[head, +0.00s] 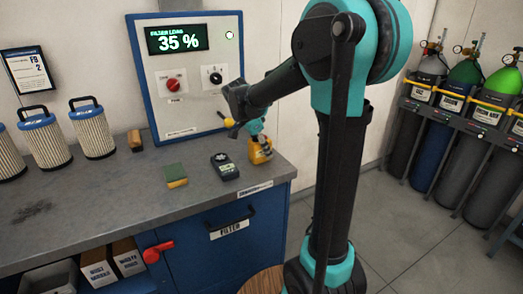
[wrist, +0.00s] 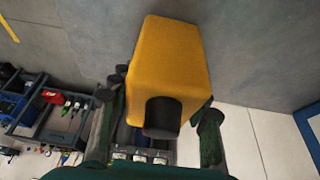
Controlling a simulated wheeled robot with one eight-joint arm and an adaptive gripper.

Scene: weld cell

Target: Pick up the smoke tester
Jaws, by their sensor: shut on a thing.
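The smoke tester is a yellow block-shaped device (head: 259,156) at the right end of the grey workbench (head: 120,197) in the head view. In the wrist view the yellow body (wrist: 168,60) fills the middle, with a black round part at its near end. My gripper (head: 262,140) reaches it from above and is shut on it. In the wrist view one finger of my gripper (wrist: 162,120) is on each side of the body. I cannot tell whether its base touches the bench.
A dark handheld meter (head: 224,166) and a green-and-yellow block (head: 174,175) lie left of it. A filter-load panel reading 35 % (head: 190,75) stands behind. Several filter cartridges (head: 93,130) stand at left. Gas cylinders (head: 463,90) stand at right, across open floor.

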